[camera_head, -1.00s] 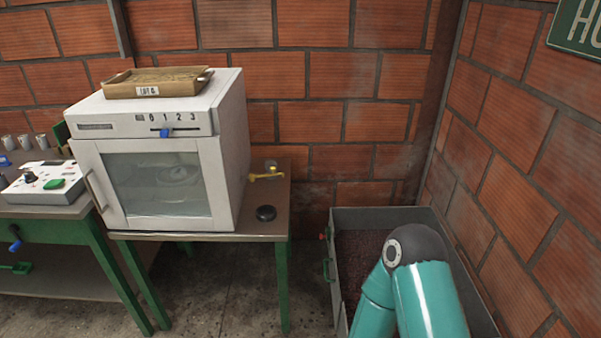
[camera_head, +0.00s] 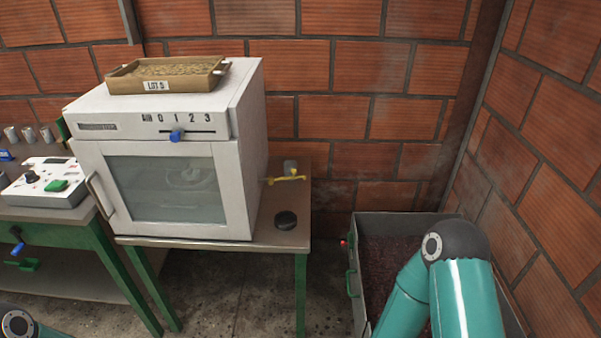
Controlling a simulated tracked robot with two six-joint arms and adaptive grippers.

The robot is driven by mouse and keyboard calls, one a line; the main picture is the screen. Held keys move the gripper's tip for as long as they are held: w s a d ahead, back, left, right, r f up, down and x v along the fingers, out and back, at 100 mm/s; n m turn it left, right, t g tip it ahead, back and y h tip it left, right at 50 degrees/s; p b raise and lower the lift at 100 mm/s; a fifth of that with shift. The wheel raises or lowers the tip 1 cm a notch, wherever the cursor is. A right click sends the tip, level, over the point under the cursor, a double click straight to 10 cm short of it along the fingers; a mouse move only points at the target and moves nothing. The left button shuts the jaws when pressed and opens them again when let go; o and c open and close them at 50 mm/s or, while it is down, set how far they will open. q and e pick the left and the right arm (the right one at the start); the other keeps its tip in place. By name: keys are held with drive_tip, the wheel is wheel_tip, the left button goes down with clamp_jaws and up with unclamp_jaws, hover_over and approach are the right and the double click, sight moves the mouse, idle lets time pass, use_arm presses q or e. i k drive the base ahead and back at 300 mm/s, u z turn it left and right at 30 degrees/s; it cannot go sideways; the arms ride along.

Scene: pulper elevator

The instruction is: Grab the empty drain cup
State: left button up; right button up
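A small greyish cup-like thing (camera_head: 290,166) shows just behind a yellow tap (camera_head: 287,179) at the right side of the white oven. It is too small to tell whether it is the drain cup or whether anything is in it. A round black disc-like thing (camera_head: 286,220) lies on the table in front of the tap. Neither of my grippers is in view. Only a teal link of my arm shows at the lower right, and a dark joint of my other arm shows at the bottom left corner.
The white oven (camera_head: 245,100) stands on a green-legged table (camera_head: 303,215), its glass door closed. A wooden tray (camera_head: 125,87) labelled as a lot rests on top. A control box (camera_head: 45,195) is left. A metal bin (camera_head: 365,222) of dark reddish material is right. Floor between is clear.

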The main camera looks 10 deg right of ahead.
sight(288, 165)
drive_tip(key=z, duration=0.1)
drive_tip(key=i, duration=1)
drive_tip(key=u, duration=0.1)
